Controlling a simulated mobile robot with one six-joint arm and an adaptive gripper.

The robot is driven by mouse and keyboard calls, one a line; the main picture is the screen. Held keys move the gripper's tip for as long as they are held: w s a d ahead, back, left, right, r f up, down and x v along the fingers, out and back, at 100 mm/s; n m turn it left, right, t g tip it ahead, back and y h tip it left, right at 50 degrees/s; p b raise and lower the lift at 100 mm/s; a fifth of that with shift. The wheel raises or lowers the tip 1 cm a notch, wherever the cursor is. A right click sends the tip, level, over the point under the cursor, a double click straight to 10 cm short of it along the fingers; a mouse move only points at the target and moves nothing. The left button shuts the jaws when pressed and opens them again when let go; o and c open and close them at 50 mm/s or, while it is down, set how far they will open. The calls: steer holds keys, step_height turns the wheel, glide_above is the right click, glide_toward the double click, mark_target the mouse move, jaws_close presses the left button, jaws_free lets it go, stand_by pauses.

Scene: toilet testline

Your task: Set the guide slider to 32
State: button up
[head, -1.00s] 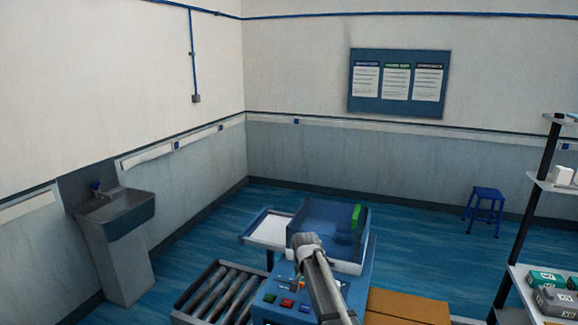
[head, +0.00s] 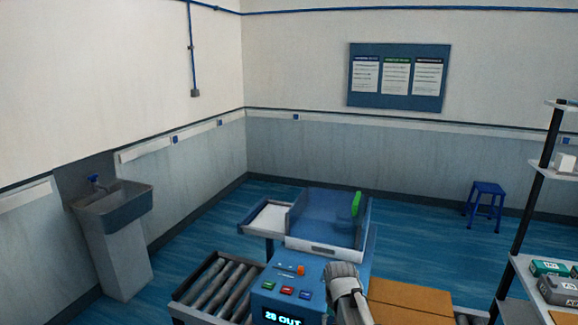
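The guide slider's orange knob (head: 301,270) shows on the sloped top of the blue machine (head: 262,284), at the right end of a short pale slot or scale. The scale marks are too small to read. Below it, the lit display (head: 283,317) seems to read "28 OUT", though the second digit is not sharp. My grey arm comes up from the bottom edge just right of the panel. Its rounded upper end is apart from the knob in the picture. My gripper's fingers cannot be seen.
Green, red and blue buttons (head: 287,291) sit just below the knob. A see-through blue guard (head: 325,218) with a green piece (head: 356,204) stands behind. A roller conveyor (head: 215,290) is left, a cardboard-brown surface (head: 408,297) right, a shelf rack (head: 530,215) far right.

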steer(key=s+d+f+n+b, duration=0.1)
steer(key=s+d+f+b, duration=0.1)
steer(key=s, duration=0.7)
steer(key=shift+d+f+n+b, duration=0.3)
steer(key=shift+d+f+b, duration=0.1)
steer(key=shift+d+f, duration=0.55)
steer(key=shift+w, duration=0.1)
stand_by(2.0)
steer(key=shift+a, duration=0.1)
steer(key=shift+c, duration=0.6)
